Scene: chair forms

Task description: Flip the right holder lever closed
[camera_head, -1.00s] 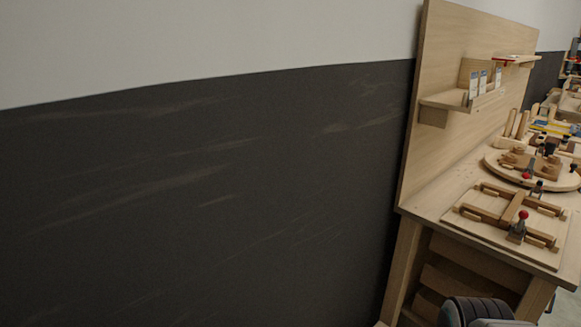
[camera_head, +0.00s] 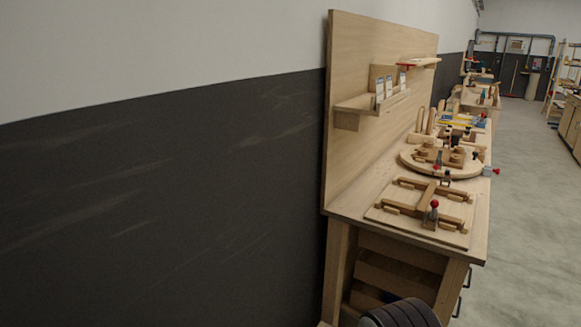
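A flat wooden board (camera_head: 450,238) with a wooden frame fixture lies on the near end of the workbench. A clamp lever (camera_head: 433,214) with a red knob stands on its near right part, knob up. A second clamp lever (camera_head: 445,179) stands at the board's far side. Which one is the right holder lever, I cannot tell, and they are too small to read as open or closed. A round wooden plate (camera_head: 410,160) beyond carries more clamps, some red-tipped. My gripper is not in view; a dark ribbed part of mine shows at the bottom edge.
The wooden workbench (camera_head: 345,211) has a tall back panel (camera_head: 350,65) with a small shelf (camera_head: 360,103) holding cards. Tools and more parts lie at its far end. A dark and white wall fills the left. Open grey floor (camera_head: 530,200) lies to the right.

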